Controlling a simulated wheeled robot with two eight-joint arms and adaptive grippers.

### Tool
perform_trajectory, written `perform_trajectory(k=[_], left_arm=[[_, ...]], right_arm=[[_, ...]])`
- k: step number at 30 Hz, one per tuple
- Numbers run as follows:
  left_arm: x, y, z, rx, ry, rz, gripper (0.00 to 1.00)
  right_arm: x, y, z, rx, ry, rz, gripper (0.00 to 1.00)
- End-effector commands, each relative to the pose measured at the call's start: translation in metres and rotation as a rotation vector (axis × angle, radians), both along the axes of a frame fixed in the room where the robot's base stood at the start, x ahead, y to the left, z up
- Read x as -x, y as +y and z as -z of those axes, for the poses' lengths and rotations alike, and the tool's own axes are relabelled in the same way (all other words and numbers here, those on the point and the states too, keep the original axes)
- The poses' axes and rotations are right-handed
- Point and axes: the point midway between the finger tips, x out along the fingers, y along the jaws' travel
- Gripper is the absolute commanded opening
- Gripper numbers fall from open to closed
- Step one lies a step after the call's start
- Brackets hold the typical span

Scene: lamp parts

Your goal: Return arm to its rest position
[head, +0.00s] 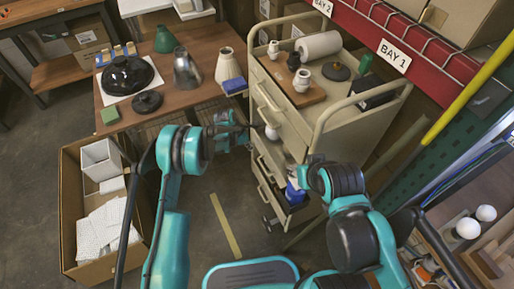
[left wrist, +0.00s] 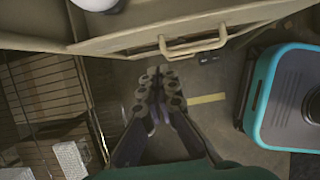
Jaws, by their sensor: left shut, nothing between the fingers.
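My left arm comes in from the left in the head view. Its dark left gripper (head: 258,127) is beside the front of the beige drawer cart (head: 318,130). In the left wrist view the fingers (left wrist: 158,88) are closed together with nothing between them, in front of and below a drawer handle (left wrist: 190,47). My right arm reaches up from the lower right in the head view. Its wrist (head: 312,178) is near the cart's lower open drawer (head: 290,207); its fingers are not clear. A blue and white thing (head: 295,190) shows beside that wrist.
A white round thing (left wrist: 97,3) is in the open drawer above my left gripper. A wooden table (head: 200,92) with lamp parts stands at the back left. A cardboard box (head: 68,205) with white pieces is on the floor at left. Floor with yellow tape (head: 226,225) is clear between.

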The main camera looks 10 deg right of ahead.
Motion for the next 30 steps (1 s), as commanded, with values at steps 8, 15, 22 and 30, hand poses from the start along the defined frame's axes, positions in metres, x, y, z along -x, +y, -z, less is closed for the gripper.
perform_trajectory(k=[8, 15, 22, 30], left_arm=[[0.005, 0.018, -0.046, -0.001, 0.001, -0.002, 0.00], [0.006, 0.021, -0.052, -0.002, 0.001, -0.001, 0.00], [0.007, 0.028, -0.070, -0.014, -0.027, 0.034, 0.00], [0.031, 0.076, -0.187, -0.127, -0.236, 0.327, 0.00]], right_arm=[[0.000, 0.000, -0.021, 0.000, 0.000, 0.000, 0.40], [0.000, 0.000, -0.022, 0.000, 0.000, 0.000, 0.40], [0.000, 0.000, -0.022, 0.000, 0.000, 0.000, 0.40], [0.000, 0.000, -0.022, 0.000, 0.000, 0.000, 0.40]])
